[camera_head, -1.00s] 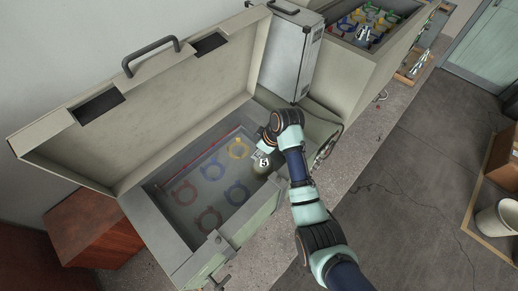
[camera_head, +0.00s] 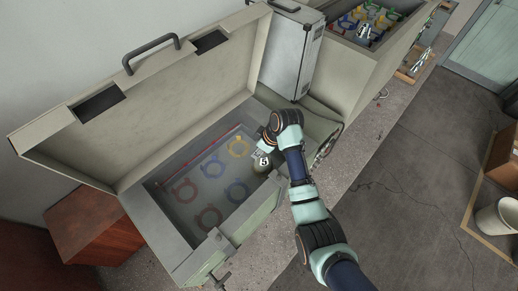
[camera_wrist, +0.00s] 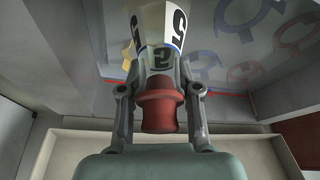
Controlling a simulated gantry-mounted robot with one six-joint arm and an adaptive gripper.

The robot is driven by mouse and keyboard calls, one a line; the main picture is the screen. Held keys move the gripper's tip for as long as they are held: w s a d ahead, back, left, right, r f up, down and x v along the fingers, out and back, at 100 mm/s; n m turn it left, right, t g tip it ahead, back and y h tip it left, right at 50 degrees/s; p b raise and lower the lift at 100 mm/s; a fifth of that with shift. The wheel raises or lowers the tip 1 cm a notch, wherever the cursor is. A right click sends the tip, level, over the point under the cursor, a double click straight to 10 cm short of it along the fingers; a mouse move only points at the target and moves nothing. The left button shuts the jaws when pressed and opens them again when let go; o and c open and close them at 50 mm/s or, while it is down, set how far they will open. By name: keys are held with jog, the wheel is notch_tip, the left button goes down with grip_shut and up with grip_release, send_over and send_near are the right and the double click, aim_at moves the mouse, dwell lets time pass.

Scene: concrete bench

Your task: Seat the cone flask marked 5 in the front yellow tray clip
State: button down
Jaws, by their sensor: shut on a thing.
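The flask's white label shows a dark 5, upside down in the wrist view. In the head view, the flask (camera_head: 261,161) is at the right end of the open case, over the front row of clips. The front yellow clip is mostly hidden by the flask and gripper; a yellow piece (camera_wrist: 127,56) shows beside the flask in the wrist view. I cannot tell whether the flask touches the clip.
The case (camera_head: 166,222) has a raised lid behind and walls around the tray. The tray also holds a back yellow clip (camera_head: 238,147), blue clips (camera_head: 237,192) and red clips (camera_head: 208,217), all empty. A silver case (camera_head: 291,58) stands behind my gripper.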

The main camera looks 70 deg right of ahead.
jog(key=shift+f+b, duration=0.45)
jog(key=shift+f, duration=0.4)
jog(key=shift+f, duration=0.1)
jog(key=shift+f, duration=0.4)
jog(key=shift+c, duration=0.9)
grip_release()
jog(key=shift+r, duration=0.1)
